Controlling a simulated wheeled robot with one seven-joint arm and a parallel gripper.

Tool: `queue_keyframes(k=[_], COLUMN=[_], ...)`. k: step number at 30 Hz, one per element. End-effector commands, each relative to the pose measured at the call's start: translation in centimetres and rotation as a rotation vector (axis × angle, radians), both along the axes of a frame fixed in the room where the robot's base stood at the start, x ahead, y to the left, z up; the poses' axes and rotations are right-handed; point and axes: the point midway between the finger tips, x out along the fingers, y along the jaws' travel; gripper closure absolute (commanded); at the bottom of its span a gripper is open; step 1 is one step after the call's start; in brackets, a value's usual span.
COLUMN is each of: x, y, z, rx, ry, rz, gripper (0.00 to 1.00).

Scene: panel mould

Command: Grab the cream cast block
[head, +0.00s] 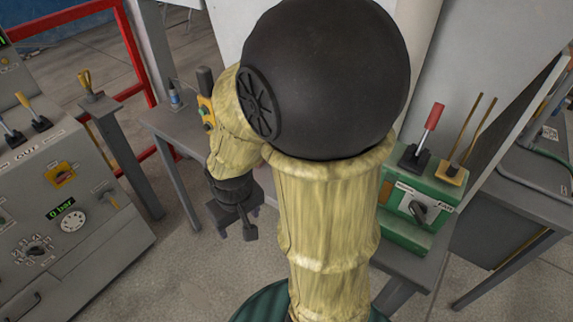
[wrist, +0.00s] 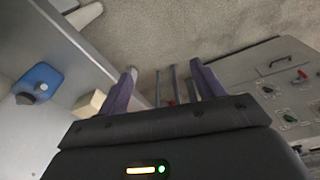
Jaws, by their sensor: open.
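The cream cast block (wrist: 88,104) shows in the wrist view as a small pale box on a light grey surface, left of my gripper's left finger. My gripper (wrist: 165,84) is open, with its two purple fingers apart and no object held between them. The block is outside the jaws; I cannot tell the exact gap to it. In the head view my gripper (head: 238,218) hangs beside the grey table, partly covered by its own wrist. I cannot make out the block in the head view, where my arm hides much of the middle.
A blue container (wrist: 38,82) lies near the block. The grey table (head: 165,122) stands behind my arm. A grey control panel (head: 65,205) is at left, before a red frame (head: 128,90). A green lever box (head: 400,229) is at right. Floor shows between them.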

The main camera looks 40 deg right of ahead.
Motion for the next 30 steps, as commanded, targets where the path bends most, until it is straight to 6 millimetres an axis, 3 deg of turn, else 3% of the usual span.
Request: queue_keyframes(k=[5, 9, 14, 17, 22, 30], x=[-1.7, -2.7, -2.5, -1.3, 2.4, 9.4], y=[-1.2, -3.5, -6.6, -8.4, -10.3, -9.3], z=[-3.1, -5.1, -6.3, -6.7, -7.3, -9.1], rx=[-0.13, -0.293, -0.519, -0.68, -0.984, -1.463], ry=[0.248, 0.479, 0.713, 0.838, 1.0, 1.092], rz=[0.185, 0.37, 0.577, 0.706, 0.923, 1.225], gripper=[0.33, 0.33, 0.33, 0.33, 0.33, 0.33])
